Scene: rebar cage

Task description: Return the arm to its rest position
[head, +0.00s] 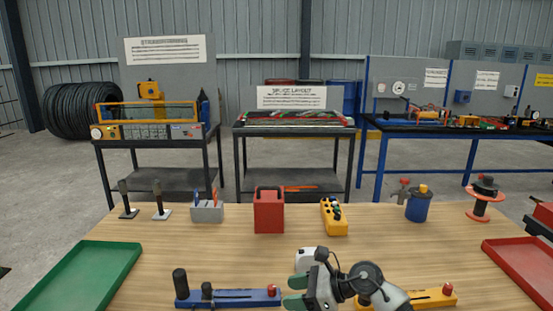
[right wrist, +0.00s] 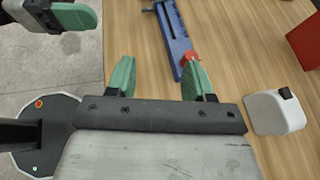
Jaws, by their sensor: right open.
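My right gripper (head: 296,291) is at the front middle of the wooden table in the head view, its green fingertips apart. In the right wrist view the right gripper (right wrist: 159,78) is open with nothing between its fingers. Its right finger is close to the red knob (right wrist: 192,56) of the blue fixture (right wrist: 172,32); whether they touch I cannot tell. A green-fingered gripper, apparently my left gripper (right wrist: 70,17), shows at the top left of the right wrist view, beyond the table edge. Its opening is unclear. It is not in the head view.
A white block (head: 305,259) stands beside the right gripper. The blue fixture (head: 228,298) and yellow fixture (head: 428,298) lie at the front. A green tray (head: 80,276), red box (head: 268,212), yellow button box (head: 334,217) and red tray (head: 522,262) surround clear tabletop.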

